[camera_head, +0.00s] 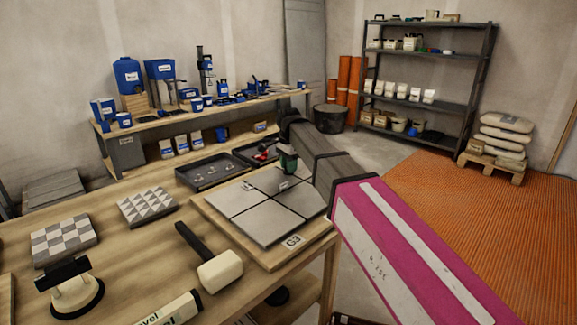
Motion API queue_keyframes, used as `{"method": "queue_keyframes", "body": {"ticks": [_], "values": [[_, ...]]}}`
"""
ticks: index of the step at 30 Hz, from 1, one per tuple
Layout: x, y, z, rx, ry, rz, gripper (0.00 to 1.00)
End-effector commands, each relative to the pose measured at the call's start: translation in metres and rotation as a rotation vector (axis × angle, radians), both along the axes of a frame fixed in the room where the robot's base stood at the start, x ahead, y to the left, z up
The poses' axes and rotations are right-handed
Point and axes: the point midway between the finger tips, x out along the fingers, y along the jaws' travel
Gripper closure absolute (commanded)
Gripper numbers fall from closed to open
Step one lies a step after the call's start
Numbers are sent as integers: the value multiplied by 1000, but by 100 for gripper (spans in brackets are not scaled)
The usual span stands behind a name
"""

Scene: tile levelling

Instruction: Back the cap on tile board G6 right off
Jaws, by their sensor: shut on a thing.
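The tile board (262,262) lies on the near bench, with grey tiles (262,222) split by a dark cross-shaped gap. Its front label (293,241) appears to read G3, not G6. A small pale clip (284,185) stands at the gap. My arm reaches in from the lower right. My gripper (288,163) is over the far part of the board, small and partly hidden by my arm. It is shut on what looks like a dark green cap (288,160). The cap's seat and thread cannot be made out.
A white-headed mallet (219,271), a suction lifter (75,290), a level (170,312) and two patterned tile samples (64,240) lie left of the board. Dark trays (205,179) are behind it. A back bench holds blue containers (130,75).

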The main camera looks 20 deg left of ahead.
Motion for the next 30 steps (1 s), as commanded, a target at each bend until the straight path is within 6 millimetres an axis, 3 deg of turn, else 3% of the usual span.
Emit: {"method": "queue_keyframes", "body": {"ticks": [30], "values": [[0, 0, 0, 0, 0, 966, 91]]}}
